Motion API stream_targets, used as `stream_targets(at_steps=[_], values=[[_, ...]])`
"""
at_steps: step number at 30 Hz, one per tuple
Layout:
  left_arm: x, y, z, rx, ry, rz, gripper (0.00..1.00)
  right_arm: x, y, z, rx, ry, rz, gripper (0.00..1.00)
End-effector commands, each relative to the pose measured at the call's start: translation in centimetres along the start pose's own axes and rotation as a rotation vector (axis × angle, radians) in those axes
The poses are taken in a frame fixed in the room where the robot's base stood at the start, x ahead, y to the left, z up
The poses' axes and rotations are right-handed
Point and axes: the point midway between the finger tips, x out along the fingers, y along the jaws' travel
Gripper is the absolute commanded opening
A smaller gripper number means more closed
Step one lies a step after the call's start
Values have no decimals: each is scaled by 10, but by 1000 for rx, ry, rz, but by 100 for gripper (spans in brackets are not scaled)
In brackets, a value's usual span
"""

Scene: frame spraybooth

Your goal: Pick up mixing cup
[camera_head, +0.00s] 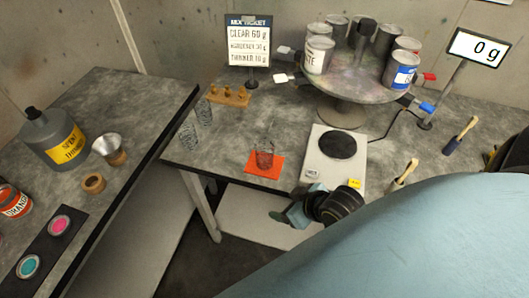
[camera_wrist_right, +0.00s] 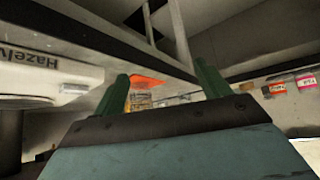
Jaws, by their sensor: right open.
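A clear mixing cup (camera_head: 265,156) stands upright on an orange mat (camera_head: 259,171) near the front edge of the grey table. The cup looks see-through, with the mat's colour showing through it. Two more clear cups stand to its left, one nearer (camera_head: 189,137) and one farther back (camera_head: 204,112). My right gripper (camera_head: 280,215) is in front of the table edge, below and to the right of the mat, apart from the cup. In the right wrist view its two green fingers (camera_wrist_right: 163,86) are spread, and the orange mat (camera_wrist_right: 147,80) shows beyond them. My left gripper is out of view.
A white scale (camera_head: 352,169) with a dark round plate stands right of the mat; its display (camera_head: 478,48) reads 0 g. A turntable (camera_head: 342,115) holding several cans stands behind. Brushes lie at the right. A gap separates the tables.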

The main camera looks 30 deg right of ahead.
Motion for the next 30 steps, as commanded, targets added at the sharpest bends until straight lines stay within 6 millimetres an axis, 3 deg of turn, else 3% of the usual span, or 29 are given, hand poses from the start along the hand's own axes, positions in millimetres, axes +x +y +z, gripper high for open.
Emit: stream_targets(at_steps=[1,9,16,30], values=[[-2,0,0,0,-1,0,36,-4,13,-14,-14,64,1,76],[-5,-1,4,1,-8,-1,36,-18,57,-67,-13,354,-15,76],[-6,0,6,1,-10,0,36,-27,76,-92,-4,477,-17,76],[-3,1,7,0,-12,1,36,34,76,-125,-4,483,-16,76]])
